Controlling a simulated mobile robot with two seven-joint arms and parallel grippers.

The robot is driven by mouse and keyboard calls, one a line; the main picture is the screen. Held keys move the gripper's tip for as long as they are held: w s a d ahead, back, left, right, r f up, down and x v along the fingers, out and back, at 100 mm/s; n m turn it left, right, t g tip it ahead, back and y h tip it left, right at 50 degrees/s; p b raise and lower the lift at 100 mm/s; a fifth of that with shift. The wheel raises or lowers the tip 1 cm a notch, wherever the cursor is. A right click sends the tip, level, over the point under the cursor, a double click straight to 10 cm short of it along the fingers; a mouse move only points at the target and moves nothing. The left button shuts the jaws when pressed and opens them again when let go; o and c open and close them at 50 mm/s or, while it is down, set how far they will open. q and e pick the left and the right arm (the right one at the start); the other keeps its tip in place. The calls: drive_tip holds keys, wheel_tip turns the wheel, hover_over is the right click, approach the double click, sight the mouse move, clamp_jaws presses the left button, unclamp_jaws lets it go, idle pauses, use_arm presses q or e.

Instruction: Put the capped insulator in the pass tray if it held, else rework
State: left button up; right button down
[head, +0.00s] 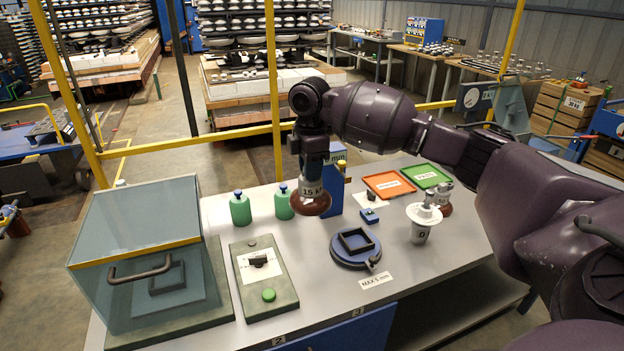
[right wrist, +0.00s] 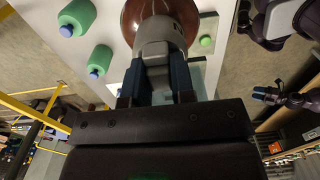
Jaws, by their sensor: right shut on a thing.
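My right gripper (head: 312,180) is shut on the grey cap of a brown insulator (head: 311,205), labelled "15 k" as far as it reads. It holds the insulator upright above the table, in front of a blue box. In the right wrist view, the fingers (right wrist: 157,88) grip the cap, with the brown disc (right wrist: 129,18) beyond. The green tray (head: 427,176) and the orange tray (head: 389,185) lie at the back right; their labels are too small to read surely. My left gripper (right wrist: 262,95) seems to show small in the right wrist view; its fingers are unclear.
A glass-covered box (head: 140,225) with a handle stands left. A panel (head: 262,285) with a switch and green button is beside it. A blue round stand (head: 355,258) carries a black square frame.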

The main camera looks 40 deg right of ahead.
drive_tip(key=shift+s+a+r, duration=0.1)
drive_tip(key=shift+s+a, duration=0.05)
drive_tip(key=shift+a, duration=0.25)
drive_tip(key=s+a+f+m, duration=0.4)
drive_tip(key=s+a+m, duration=0.2)
drive_tip(key=a+m, duration=0.1)
drive_tip(key=s+a+f+m, duration=0.5)
drive_tip(key=s+a+m, duration=0.1)
drive_tip(key=a+m, duration=0.2)
drive_tip(key=shift+s+a, duration=0.25)
drive_tip(key=shift+a, duration=0.25)
